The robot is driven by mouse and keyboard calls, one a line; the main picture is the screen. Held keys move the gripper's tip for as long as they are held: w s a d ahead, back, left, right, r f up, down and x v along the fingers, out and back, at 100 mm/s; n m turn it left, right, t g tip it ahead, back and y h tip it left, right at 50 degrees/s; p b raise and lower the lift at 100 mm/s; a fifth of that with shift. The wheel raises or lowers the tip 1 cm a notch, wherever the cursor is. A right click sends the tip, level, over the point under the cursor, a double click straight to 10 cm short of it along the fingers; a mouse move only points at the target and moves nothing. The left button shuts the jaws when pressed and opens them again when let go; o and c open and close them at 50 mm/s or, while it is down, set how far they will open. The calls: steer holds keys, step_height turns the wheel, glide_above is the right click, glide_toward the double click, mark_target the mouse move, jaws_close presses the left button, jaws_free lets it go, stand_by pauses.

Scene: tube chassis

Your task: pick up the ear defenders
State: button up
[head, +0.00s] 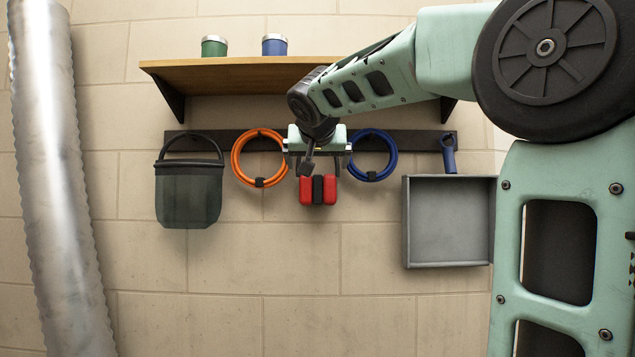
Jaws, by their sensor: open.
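The ear defenders (305,190) hang below the dark wall rail, between two coiled cables. They show two red cups with a dark part in the middle. My gripper (318,167) is in front of the rail, just above the red cups. Its two dark fingers are spread, one to each side of the ear defenders' upper part. The gripper hides the headband and whatever it hangs from. I cannot tell whether the fingers touch the ear defenders.
An orange coil (237,166) hangs close left of my gripper and a blue coil (391,158) close right. A dark bucket (188,200) hangs farther left, a grey dustpan (448,222) farther right. A wooden shelf (220,73) with a green tin (214,47) and blue tin (275,46) juts out above.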

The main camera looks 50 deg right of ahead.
steer(key=shift+f+p+x, duration=0.15)
steer(key=shift+p+x, duration=1.1)
steer(key=shift+x, duration=2.05)
steer(key=shift+f+p+x, duration=0.15)
steer(key=shift+p+x, duration=1.05)
steer(key=shift+x, duration=2.1)
steer(key=shift+s, duration=0.15)
steer(key=c, duration=0.8)
steer(key=shift+a, duration=0.1)
steer(key=shift+c, duration=0.7)
steer(key=shift+r, duration=0.15)
